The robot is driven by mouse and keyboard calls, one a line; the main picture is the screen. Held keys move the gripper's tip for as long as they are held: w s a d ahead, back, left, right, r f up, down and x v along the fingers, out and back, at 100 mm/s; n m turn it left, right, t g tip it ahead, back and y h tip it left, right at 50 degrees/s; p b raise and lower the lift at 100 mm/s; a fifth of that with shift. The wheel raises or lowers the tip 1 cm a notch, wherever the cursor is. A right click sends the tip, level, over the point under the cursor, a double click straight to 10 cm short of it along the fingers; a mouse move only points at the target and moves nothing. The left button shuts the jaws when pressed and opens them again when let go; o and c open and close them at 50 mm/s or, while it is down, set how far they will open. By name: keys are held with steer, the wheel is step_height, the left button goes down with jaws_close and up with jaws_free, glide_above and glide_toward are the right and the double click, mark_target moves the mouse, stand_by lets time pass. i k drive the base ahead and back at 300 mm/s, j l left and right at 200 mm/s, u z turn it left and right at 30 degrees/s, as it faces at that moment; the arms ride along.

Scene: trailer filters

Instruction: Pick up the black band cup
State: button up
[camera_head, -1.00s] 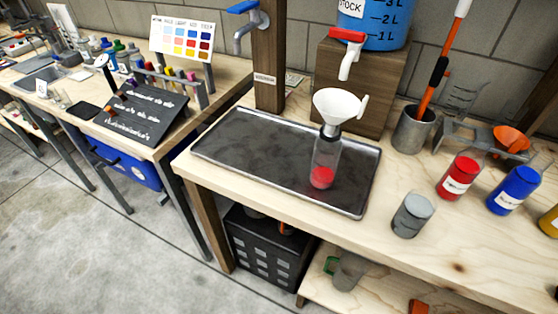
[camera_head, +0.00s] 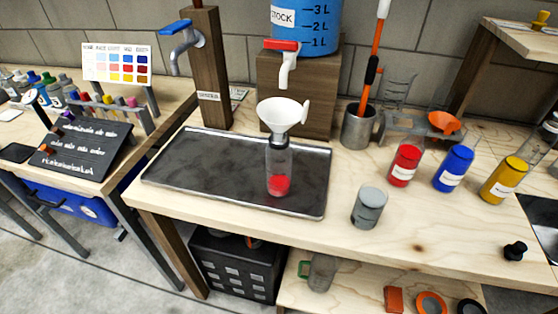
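I cannot make out a cup with a clear black band. A short grey cylinder (camera_head: 369,208), like a lidded jar or cup, stands upright on the bench near its front edge, right of the metal tray. A clear cup (camera_head: 321,272) with a green handle piece (camera_head: 304,269) stands on the lower shelf, partly hidden by the bench edge. A clear bottle (camera_head: 278,172) with red contents stands on the tray, with a white funnel (camera_head: 282,116) in its top. My gripper is not in view.
The dark tray (camera_head: 190,165) fills the bench's left part. Red (camera_head: 405,165), blue (camera_head: 453,168) and yellow (camera_head: 503,180) jars stand at the right. A small black knob-like piece (camera_head: 515,251) lies near the front right edge. A black crate (camera_head: 235,262) sits below the bench.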

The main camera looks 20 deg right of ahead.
mark_target(372, 198)
steer(key=z, duration=0.5)
steer(key=k+j+z, duration=0.1)
steer(key=z, duration=0.3)
steer(key=k+z, duration=0.3)
steer(key=z, duration=0.15)
steer(key=k+z, duration=0.2)
steer(key=z, duration=0.2)
steer(key=k+j, duration=0.1)
steer(key=j, duration=0.2)
steer(key=i+j, duration=0.1)
